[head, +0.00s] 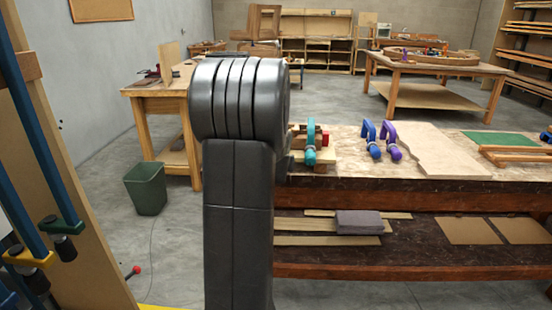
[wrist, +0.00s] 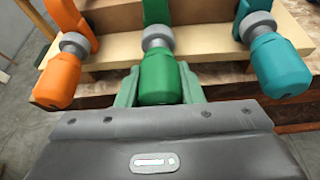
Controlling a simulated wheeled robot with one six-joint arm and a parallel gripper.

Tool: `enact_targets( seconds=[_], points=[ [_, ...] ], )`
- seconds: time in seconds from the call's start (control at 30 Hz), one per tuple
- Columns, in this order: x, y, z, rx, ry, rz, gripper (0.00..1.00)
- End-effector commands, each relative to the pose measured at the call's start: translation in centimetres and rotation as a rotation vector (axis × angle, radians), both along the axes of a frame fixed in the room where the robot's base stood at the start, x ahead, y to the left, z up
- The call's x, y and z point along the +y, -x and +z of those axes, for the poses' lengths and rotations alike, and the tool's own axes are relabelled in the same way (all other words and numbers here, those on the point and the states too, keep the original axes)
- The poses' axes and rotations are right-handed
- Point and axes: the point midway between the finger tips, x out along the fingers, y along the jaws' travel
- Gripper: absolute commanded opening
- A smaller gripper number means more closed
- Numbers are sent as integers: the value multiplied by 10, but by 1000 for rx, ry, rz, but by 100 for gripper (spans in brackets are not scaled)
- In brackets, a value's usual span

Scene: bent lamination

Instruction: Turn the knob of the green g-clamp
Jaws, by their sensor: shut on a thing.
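In the wrist view the green g-clamp (wrist: 157,12) is in the middle, on the wooden lamination form (wrist: 205,44). Its green knob (wrist: 160,78) points toward me, with a grey collar behind it. My gripper (wrist: 160,90) has its greenish fingers on both sides of the knob and is shut on it. In the head view my own arm hides the green clamp and my gripper.
In the wrist view an orange clamp (wrist: 60,75) is close on the left and a teal clamp (wrist: 270,60) close on the right. In the head view blue (head: 371,139) and purple (head: 390,141) clamps stand farther right on the workbench (head: 460,165). A green bin (head: 146,189) stands on the floor.

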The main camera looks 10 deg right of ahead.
Motion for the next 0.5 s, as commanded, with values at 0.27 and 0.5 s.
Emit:
enact_targets(
  seconds=[0.27, 0.5],
  points=[
    [0, -1, 2, -46, -136, 0, 11],
    [1, -2, 2, -86, -262, 0, 11]
  ],
)
